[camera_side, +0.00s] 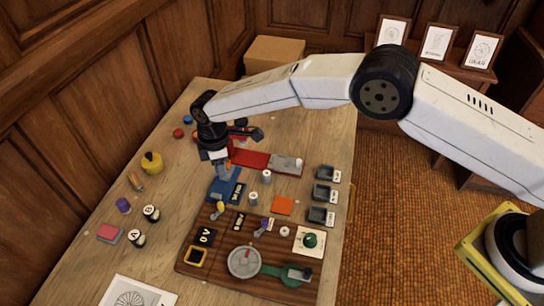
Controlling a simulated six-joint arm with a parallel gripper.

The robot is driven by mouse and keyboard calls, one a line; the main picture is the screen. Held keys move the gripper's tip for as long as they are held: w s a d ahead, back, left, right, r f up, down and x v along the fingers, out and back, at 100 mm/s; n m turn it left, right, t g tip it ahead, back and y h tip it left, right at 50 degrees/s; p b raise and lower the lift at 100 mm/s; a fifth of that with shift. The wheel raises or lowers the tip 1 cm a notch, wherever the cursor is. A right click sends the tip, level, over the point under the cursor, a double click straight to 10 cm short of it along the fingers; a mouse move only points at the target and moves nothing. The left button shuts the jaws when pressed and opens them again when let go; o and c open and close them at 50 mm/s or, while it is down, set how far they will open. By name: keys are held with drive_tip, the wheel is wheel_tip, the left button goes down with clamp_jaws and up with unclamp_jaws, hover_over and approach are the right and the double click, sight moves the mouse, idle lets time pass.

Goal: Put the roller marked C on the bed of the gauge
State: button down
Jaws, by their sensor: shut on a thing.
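Two black rollers with white marked ends stand on the table at left: one reads A (136,238), the other seems to read B (151,213). I see no readable C. Which part is the gauge's bed I cannot tell.
Dark trays (323,193) line the right edge. The table's left side has free room between small objects.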

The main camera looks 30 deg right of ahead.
sight(221, 188)
drive_tip(key=shift+w+a+f, duration=0.1)
drive_tip(key=shift+w+a, duration=0.05)
drive_tip(key=shift+a, duration=0.3)
drive_tip(key=shift+f, duration=0.15)
drive_tip(key=shift+f, duration=1.95)
drive_tip(key=shift+f, duration=1.05)
idle(1.1)
drive_tip(key=shift+c, duration=1.9)
unclamp_jaws()
drive_tip(key=shift+c, duration=1.4)
drive_tip(key=shift+o, duration=1.1)
